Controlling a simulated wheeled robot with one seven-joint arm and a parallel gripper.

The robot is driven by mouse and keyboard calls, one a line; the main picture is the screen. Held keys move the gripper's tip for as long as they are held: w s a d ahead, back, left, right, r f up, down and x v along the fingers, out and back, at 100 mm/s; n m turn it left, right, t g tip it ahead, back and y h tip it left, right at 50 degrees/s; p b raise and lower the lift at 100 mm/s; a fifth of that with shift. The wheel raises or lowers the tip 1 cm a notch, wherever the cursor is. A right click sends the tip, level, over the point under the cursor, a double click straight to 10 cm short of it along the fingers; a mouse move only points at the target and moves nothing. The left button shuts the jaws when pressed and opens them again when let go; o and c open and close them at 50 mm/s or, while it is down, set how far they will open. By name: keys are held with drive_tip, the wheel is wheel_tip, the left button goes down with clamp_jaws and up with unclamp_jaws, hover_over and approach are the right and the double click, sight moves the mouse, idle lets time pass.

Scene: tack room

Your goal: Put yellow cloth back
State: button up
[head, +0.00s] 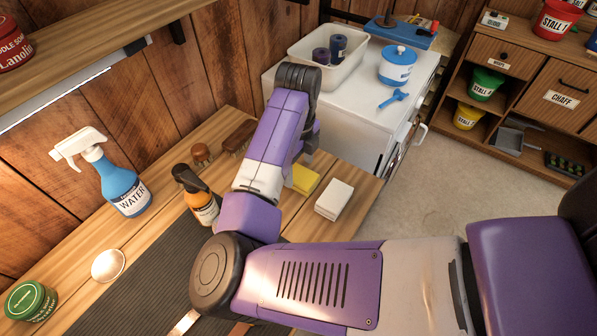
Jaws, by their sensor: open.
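A folded yellow cloth (306,180) lies on the wooden bench (355,178), near its right end. Its left side is partly hidden by my arm. My gripper (308,157) hangs below my wrist, mostly hidden behind my forearm, with only a small grey part showing just behind the yellow cloth in the picture. It is open. I cannot tell whether it touches the cloth. A folded white cloth (334,200) lies just right of the yellow one, a small gap apart.
Brushes (238,137), an orange-labelled bottle (201,207) and a blue water sprayer (122,185) stand on the bench left of my arm. A white cabinet (352,112) beyond holds a white tub (318,62) and a blue-lidded pot (397,66). The floor at right is clear.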

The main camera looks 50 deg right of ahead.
wheel_tip(320, 180, up, 9)
drive_tip(key=s+d+r+n+t+h, duration=0.1)
drive_tip(key=s+d+n+h, duration=0.1)
drive_tip(key=d+n+h, duration=0.45)
drive_tip(key=s+d+n+h, duration=0.1)
drive_tip(key=s+d+h, duration=0.15)
drive_tip(key=d, duration=0.75)
drive_tip(key=n+t+y, duration=0.3)
drive_tip(key=n+t, duration=1)
drive_tip(key=n, duration=1.1)
approach(299, 174)
wheel_tip(299, 174, up, 5)
drive_tip(key=w+d, duration=0.1)
drive_tip(key=d, duration=0.1)
drive_tip(key=s+a+n+y, duration=0.1)
drive_tip(key=s+a, duration=0.1)
drive_tip(key=a, duration=0.1)
drive_tip(key=s+a+n+y, duration=0.1)
drive_tip(key=s+a, duration=0.2)
drive_tip(key=s+a+f+n+y+b, duration=0.1)
drive_tip(key=s+a+y, duration=0.1)
drive_tip(key=a, duration=0.2)
drive_tip(key=shift+s+n, duration=0.25)
drive_tip(key=shift+s, duration=0.1)
drive_tip(key=s+a+r+y, duration=0.2)
drive_tip(key=s+a+r, duration=0.2)
drive_tip(key=s+a, duration=0.5)
drive_tip(key=shift+s+r+n+t, duration=0.2)
drive_tip(key=shift+r+n+t, duration=0.1)
drive_tip(key=shift+r+t, duration=0.1)
